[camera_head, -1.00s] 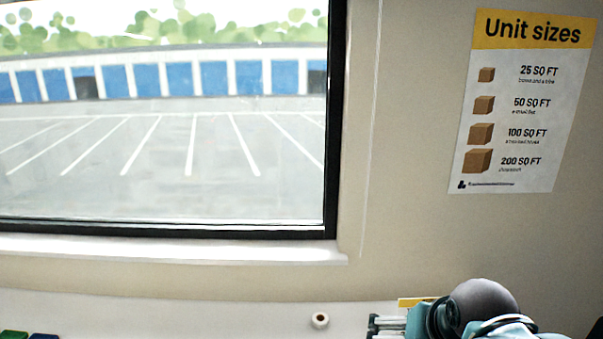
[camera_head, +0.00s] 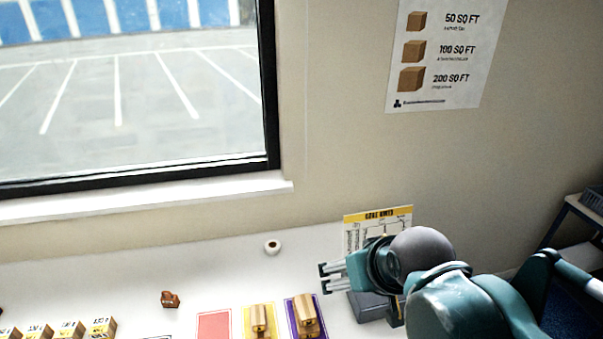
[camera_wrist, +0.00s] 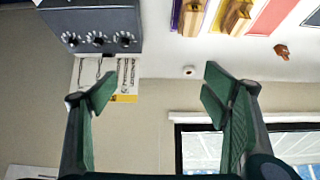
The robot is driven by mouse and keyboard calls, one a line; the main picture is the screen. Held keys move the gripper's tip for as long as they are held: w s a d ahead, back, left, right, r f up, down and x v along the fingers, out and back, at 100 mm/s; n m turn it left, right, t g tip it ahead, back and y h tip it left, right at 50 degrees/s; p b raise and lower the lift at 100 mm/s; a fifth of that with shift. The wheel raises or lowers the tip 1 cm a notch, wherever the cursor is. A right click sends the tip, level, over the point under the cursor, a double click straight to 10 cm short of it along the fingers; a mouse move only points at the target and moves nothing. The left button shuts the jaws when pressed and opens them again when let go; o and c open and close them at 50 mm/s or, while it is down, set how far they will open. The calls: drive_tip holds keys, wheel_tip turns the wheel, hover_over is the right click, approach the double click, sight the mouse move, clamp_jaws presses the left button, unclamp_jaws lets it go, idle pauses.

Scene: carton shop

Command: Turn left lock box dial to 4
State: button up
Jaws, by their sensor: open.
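The dark grey lock box (camera_head: 368,306) stands on the white table in the head view, partly hidden by my arm. In the wrist view the lock box (camera_wrist: 90,12) is at the top left, with a row of three round dials (camera_wrist: 97,39). The dial settings are too small to read. My gripper (camera_head: 323,277) is above the table, beside the box, pointing left in the head view. In the wrist view its fingers (camera_wrist: 160,84) are spread wide with nothing between them, apart from the dials.
A yellow-headed card (camera_head: 378,222) stands behind the box by the wall. Wooden pieces on a purple mat (camera_head: 291,318) and a yellow mat (camera_head: 247,325) lie left of it. A red mat (camera_head: 213,327), a white roll (camera_head: 272,246) and a brown item (camera_head: 170,299) are farther left.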

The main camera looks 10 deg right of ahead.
drive_tip(key=c, duration=0.7)
drive_tip(key=shift+w+d+r, duration=0.1)
drive_tip(key=shift+w+d, duration=0.05)
drive_tip(key=shift+w, duration=0.15)
drive_tip(key=c, duration=0.5)
drive_tip(key=w+d+f+m+g+p, duration=0.2)
drive_tip(key=w+d+f+m, duration=0.1)
drive_tip(key=w+f+m, duration=0.1)
drive_tip(key=w+d+f+m+g+p, duration=0.2)
drive_tip(key=w+d+f+m+p, duration=0.1)
drive_tip(key=w+d+f+m, duration=0.1)
drive_tip(key=w+d+f+m+g+p, duration=0.3)
drive_tip(key=w+d+f+m, duration=0.1)
drive_tip(key=w, duration=0.3)
drive_tip(key=shift+f+m, duration=0.5)
drive_tip(key=shift+m, duration=0.2)
drive_tip(key=shift+c, duration=0.2)
drive_tip(key=shift+f, duration=0.15)
drive_tip(key=shift+f, duration=0.15)
drive_tip(key=shift+f, duration=3.75)
